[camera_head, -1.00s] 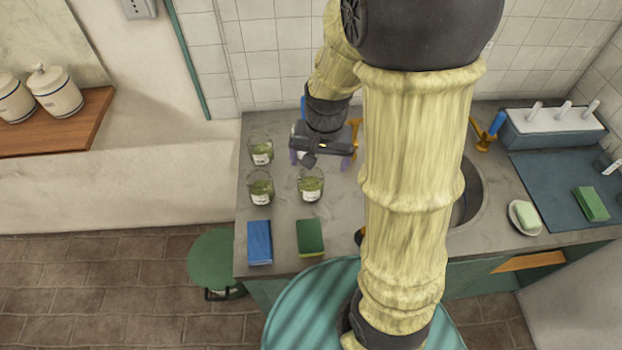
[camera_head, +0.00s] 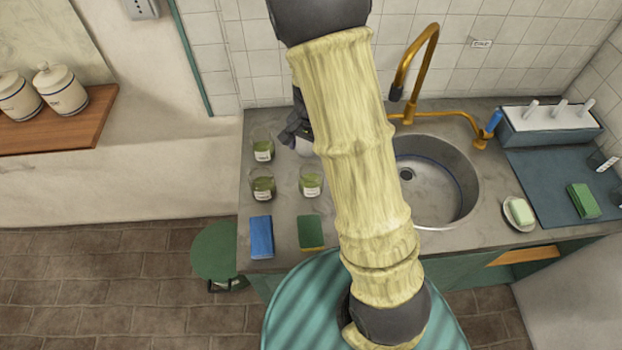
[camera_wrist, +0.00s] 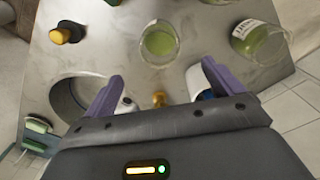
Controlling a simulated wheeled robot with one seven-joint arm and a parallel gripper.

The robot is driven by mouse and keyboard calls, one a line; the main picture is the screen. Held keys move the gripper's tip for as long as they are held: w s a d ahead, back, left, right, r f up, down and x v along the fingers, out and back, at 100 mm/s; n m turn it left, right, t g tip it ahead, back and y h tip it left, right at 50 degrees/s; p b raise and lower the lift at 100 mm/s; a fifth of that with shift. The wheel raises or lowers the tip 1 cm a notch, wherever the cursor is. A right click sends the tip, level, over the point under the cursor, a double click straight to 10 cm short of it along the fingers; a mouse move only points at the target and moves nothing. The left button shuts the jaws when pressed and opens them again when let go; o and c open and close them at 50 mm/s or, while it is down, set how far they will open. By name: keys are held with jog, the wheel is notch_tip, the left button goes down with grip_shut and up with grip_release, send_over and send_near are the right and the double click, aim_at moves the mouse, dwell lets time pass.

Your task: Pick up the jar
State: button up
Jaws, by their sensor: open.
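Three glass jars with green contents and white labels stand on the grey counter in the head view: one at the back left (camera_head: 263,152), one at the front left (camera_head: 263,186), one at the front right (camera_head: 311,183). The frames do not tell which is meant. My gripper (camera_wrist: 160,88) is open and empty, its purple fingers spread. In the head view it is just right of the back-left jar, partly hidden by my arm. The wrist view shows one jar (camera_wrist: 159,42) ahead between the fingers, apart from them, and another (camera_wrist: 260,42) to the right.
A blue sponge (camera_head: 260,237) and a green sponge (camera_head: 311,232) lie at the counter's front. The sink (camera_head: 440,190) and brass faucet (camera_head: 410,75) are right of my arm. White canisters (camera_head: 60,90) stand on a wooden shelf at left. A tiled wall closes the back.

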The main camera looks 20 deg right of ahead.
aim_at(312, 168)
notch_tip(312, 168, down, 8)
jog(key=shift+f+p, duration=0.1)
jog(key=shift+p, duration=0.35)
jog(key=shift+f+p, duration=0.85)
jog(key=shift+f, duration=1.75)
jog(key=shift+c, duration=0.2)
jog(key=c, duration=1.1)
